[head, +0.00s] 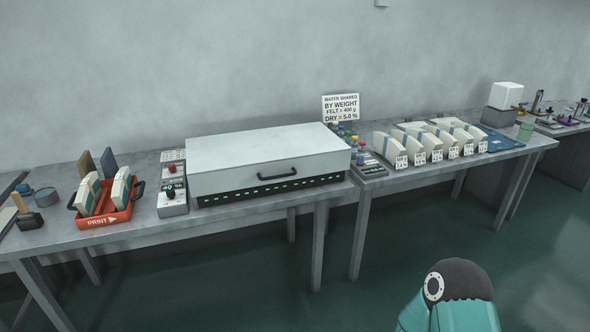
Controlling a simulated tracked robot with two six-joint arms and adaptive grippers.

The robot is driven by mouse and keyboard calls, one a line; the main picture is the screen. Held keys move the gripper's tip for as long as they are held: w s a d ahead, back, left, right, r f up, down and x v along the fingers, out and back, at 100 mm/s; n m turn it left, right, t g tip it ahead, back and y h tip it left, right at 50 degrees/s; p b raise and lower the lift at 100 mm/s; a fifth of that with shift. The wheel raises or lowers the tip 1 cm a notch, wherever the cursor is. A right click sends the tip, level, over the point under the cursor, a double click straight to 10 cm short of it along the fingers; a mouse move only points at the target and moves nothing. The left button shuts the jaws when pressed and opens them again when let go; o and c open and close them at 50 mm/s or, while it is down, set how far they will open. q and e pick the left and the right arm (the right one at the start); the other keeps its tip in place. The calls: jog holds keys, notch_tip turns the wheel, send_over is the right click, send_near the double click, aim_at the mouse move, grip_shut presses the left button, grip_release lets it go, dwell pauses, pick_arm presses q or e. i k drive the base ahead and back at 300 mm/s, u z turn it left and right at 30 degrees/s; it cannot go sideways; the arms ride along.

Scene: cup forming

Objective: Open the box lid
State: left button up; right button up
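The box (225,198) is a wide case on the metal table against the wall. Its pale grey lid (240,160) is down and shut. A black bar handle (276,174) is on the front face of the lid, right of its middle. A dark strip with a row of small light marks runs along the base under the lid. No gripper is in view. Only a teal and black part of my own arm shows at the lower right, well apart from the box.
A red tray (104,219) marked PRINT stands left of the box. A control panel (172,188) stands close at its left, another (368,166) at its right. Several labelled pale blocks (436,145) stand further right. A sign (341,107) stands behind. The floor in front is clear.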

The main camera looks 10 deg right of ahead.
aim_at(218, 163)
jog(key=z, duration=0.2)
jog(key=i, duration=1.35)
jog(key=u, duration=0.35)
